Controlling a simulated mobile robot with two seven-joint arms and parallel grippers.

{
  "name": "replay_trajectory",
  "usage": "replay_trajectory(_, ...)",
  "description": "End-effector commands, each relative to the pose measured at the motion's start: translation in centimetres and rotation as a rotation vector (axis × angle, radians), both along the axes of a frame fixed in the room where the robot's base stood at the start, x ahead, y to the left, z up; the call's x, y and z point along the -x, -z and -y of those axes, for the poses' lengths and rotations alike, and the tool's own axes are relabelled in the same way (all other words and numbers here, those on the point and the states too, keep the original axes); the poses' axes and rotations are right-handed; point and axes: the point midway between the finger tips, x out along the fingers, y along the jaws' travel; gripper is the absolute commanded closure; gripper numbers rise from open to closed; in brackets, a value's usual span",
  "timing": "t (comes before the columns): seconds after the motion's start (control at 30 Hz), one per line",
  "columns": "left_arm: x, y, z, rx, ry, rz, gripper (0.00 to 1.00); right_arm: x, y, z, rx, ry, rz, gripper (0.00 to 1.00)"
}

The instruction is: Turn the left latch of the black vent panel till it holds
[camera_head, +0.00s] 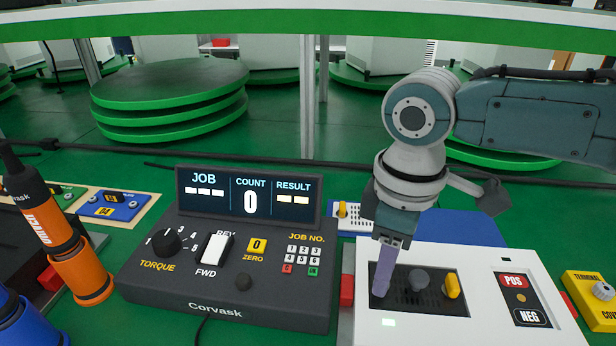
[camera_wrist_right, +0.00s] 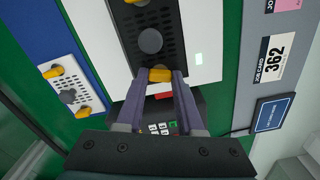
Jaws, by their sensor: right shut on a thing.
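The black vent panel (camera_head: 428,302) lies in the top of a white housing, with a grey round knob (camera_head: 419,279) in its middle. Its right yellow latch (camera_head: 453,286) stands free. My right gripper (camera_head: 382,278) points down at the panel's left end and hides the left latch in the head view. In the right wrist view, the left yellow latch (camera_wrist_right: 160,75) sits between the fingertips of my right gripper (camera_wrist_right: 161,79), which is shut on it. Whether the latch holds cannot be told. My left gripper is not in view.
A dark Corvask controller (camera_head: 235,262) stands left of the white housing (camera_head: 475,333). Orange (camera_head: 75,262) and blue (camera_head: 25,325) drivers stand at far left. A white vent panel (camera_wrist_right: 72,88) with yellow latches lies beyond the housing. A yellow terminal box (camera_head: 595,300) is at right.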

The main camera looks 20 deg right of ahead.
Motion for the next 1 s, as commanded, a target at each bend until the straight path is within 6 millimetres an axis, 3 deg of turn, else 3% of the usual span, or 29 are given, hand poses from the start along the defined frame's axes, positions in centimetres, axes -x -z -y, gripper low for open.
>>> replay_trajectory(0.03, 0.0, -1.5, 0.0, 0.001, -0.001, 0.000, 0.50, 0.1, -0.7, -0.1, -0.002, 0.043, -0.005, 1.00)
replay_trajectory(0.1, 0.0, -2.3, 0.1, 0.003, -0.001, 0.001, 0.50, 0.1, -0.6, -0.1, -0.002, 0.107, -0.003, 1.00)
replay_trajectory(0.4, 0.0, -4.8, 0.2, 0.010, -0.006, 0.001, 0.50, 0.0, -0.3, -0.1, -0.002, 0.350, -0.002, 1.00)
replay_trajectory(1.0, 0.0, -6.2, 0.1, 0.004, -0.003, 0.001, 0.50, 0.0, 0.0, 0.0, 0.000, 0.550, 0.000, 1.00)
